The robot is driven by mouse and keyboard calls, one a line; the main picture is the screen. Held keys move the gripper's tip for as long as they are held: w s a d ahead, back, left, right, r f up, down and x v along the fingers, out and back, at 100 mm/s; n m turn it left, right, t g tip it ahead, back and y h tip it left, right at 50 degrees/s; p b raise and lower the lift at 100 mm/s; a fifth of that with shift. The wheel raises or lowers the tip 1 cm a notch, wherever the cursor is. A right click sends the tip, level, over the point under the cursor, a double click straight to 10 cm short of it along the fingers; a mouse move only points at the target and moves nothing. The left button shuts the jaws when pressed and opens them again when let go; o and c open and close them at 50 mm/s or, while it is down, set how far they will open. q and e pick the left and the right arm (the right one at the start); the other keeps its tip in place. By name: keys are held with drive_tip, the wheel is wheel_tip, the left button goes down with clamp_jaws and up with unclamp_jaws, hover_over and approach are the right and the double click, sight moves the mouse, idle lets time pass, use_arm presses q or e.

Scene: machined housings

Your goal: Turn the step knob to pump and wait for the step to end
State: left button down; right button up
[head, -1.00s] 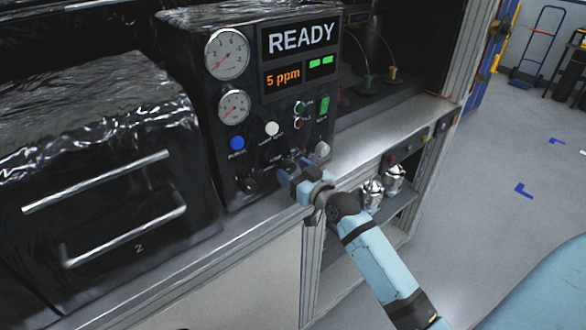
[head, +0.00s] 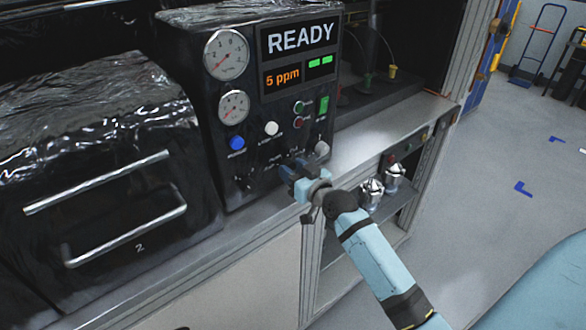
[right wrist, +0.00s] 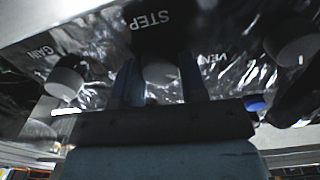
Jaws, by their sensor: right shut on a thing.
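The black control panel (head: 250,130) stands on the bench, with a display (head: 300,38) reading READY and a smaller one (head: 283,78) reading 5 ppm beside two green bars. My right gripper (head: 288,171) is at the panel's lower right part. In the right wrist view, its two fingers (right wrist: 161,82) are on either side of a grey knob (right wrist: 160,71) under the upside-down label STEP (right wrist: 150,20), and shut on it. The knob's pointer and position marks cannot be made out. In the head view the gripper hides the knob. My left gripper is not in view.
Other knobs sit close by: one at GAIN (right wrist: 66,80) and a dark one (right wrist: 292,48). A blue button (head: 237,143), a white button (head: 272,129) and two gauges (head: 227,55) are on the panel. A foil-covered unit with bar handles (head: 100,180) stands left.

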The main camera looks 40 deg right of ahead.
drive_tip(key=m+p, duration=0.3)
drive_tip(key=m, duration=0.1)
drive_tip(key=shift+r+m, duration=0.15)
drive_tip(key=shift+m, duration=0.15)
drive_tip(key=shift+m+p, duration=0.55)
drive_tip(key=shift+m, duration=1.15)
drive_tip(key=o, duration=0.9)
